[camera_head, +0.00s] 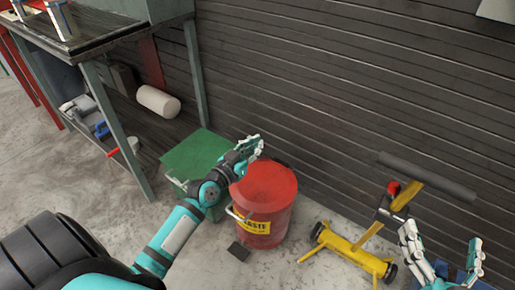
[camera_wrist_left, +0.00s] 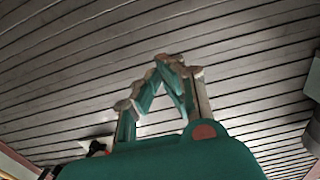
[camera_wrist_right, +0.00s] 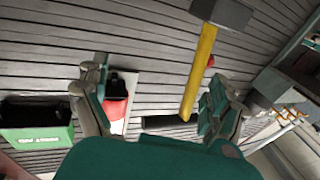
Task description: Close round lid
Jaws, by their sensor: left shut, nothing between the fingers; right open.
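A red round bin (camera_head: 270,228) with a yellow label stands on the floor. Its round red lid (camera_head: 268,182) lies across the top, and I see no gap at the rim from here. My left gripper (camera_head: 258,145) is at the lid's far left edge, its arm crossing left of the bin. I cannot tell whether it touches the lid. Its fingertips meet, empty, in the left wrist view (camera_wrist_left: 172,64). My right gripper (camera_head: 442,245) is at the lower right, away from the bin. It is open and empty in the right wrist view (camera_wrist_right: 155,95).
A green box (camera_head: 195,153) stands left of the bin, under my left arm. A yellow wheeled stand (camera_head: 352,248) with a dark bar is on the right. A workbench (camera_head: 100,40) is at the upper left. The slatted wall (camera_head: 330,90) is close behind the bin.

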